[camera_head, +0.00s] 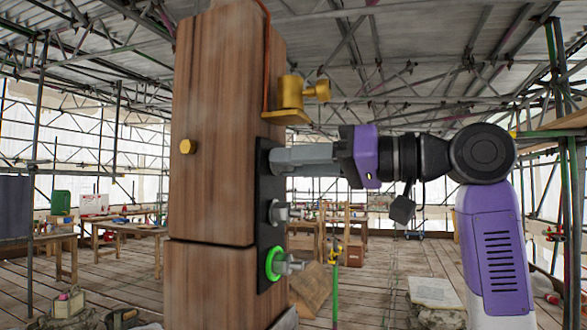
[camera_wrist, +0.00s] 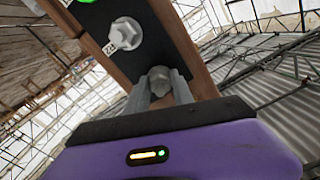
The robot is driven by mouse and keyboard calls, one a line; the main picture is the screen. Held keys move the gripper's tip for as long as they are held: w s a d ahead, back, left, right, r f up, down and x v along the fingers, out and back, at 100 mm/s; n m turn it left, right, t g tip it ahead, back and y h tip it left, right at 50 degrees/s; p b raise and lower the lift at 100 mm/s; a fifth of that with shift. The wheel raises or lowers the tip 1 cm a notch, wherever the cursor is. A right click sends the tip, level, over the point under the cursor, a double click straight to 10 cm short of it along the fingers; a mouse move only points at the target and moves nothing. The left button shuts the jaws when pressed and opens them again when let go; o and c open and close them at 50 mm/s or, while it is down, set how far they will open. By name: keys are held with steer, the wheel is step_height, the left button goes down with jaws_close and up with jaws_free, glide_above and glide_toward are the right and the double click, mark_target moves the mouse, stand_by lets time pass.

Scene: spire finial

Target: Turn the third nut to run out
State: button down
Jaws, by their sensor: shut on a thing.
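A black plate (camera_head: 263,185) is fixed to the side of a wooden post (camera_head: 212,130) and carries a column of nuts. My gripper (camera_head: 277,157) reaches in from the right, shut on the top nut, which its fingers hide in the head view. In the wrist view that grey hex nut (camera_wrist: 160,76) sits between the two finger tips. The middle nut (camera_head: 278,212) is bare and also shows in the wrist view (camera_wrist: 125,33), with a small marked tag beside it. The bottom nut (camera_head: 284,266) has a green ring (camera_head: 273,263) around its base.
A brass fitting (camera_head: 291,95) with a side knob sticks out just above my gripper. A brass hex bolt head (camera_head: 187,146) is on the post's front face. An orange cable (camera_head: 267,50) runs down the post. Workbenches (camera_head: 125,228) stand far behind; free space lies right of the post.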

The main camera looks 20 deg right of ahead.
steer(key=n, duration=0.1)
steer(key=n+b, duration=0.1)
steer(key=n, duration=0.2)
steer(key=shift+f+n, duration=0.25)
steer(key=shift+n, duration=0.05)
steer(key=n+b, duration=0.1)
steer(key=n, duration=0.2)
steer(key=shift+n, duration=0.4)
steer(key=n+b, duration=0.1)
steer(key=n, duration=0.3)
steer(key=shift+r+n+b, duration=0.15)
steer(key=shift+n+b, duration=1.15)
steer(key=shift+n, duration=9.5)
steer(key=c, duration=1.1)
jaws_free()
steer(key=shift+r, duration=0.15)
